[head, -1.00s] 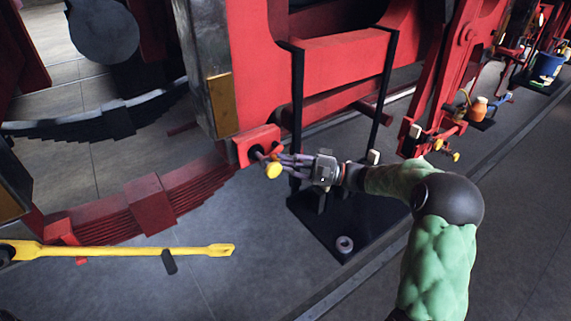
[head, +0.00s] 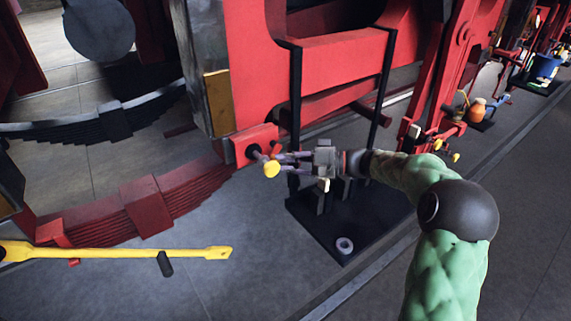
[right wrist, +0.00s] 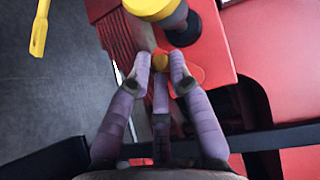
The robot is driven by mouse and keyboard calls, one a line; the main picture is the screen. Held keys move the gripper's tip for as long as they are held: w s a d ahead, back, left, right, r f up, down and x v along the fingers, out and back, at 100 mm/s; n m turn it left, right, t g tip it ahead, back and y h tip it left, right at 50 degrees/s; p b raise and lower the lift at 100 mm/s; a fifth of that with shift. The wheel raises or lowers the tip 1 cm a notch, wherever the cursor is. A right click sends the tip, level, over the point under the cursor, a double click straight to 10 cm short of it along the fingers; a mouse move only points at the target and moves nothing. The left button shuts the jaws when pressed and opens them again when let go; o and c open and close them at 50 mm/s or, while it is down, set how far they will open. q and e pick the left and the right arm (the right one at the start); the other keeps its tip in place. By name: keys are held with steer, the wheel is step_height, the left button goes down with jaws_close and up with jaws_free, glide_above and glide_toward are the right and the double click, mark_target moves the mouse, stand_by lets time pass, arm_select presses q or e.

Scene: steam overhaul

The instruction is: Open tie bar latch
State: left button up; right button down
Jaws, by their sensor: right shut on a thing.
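The latch sits on a red block (head: 254,144) at the lower end of the red frame. It has a dark pin with a yellow round knob (head: 271,169), which also shows at the top of the right wrist view (right wrist: 150,7). My right gripper (head: 281,160) is at this latch with its purple fingers closed in. The large yellow knob lies just beyond the fingers. My left gripper is not in view.
A yellow bar (head: 120,252) extends in from the left. A red leaf spring (head: 150,208) lies left of the latch. A black stand (head: 340,225) with a small grey ring (head: 344,245) is below my right wrist. Grey floor (head: 250,285) is open in front.

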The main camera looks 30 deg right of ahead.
steer(key=shift+d+f+n+g+h+b, duration=0.15)
steer(key=shift+n+g+h+b, duration=0.15)
steer(key=shift+n+h+b, duration=0.3)
steer(key=shift+d+n+g+h+b, duration=0.15)
steer(key=shift+n+g+h+b, duration=0.15)
steer(key=shift+n+h+b, duration=0.25)
steer(key=shift+f+n+h, duration=0.15)
steer(key=shift+n+h, duration=0.2)
steer(key=shift+h, duration=0.2)
stand_by(1.6)
steer(key=c, duration=1.2)
jaws_free()
steer(key=shift+d, duration=0.1)
steer(key=shift+r, duration=0.2)
steer(key=shift+r, duration=0.1)
steer(key=v, duration=1.2)
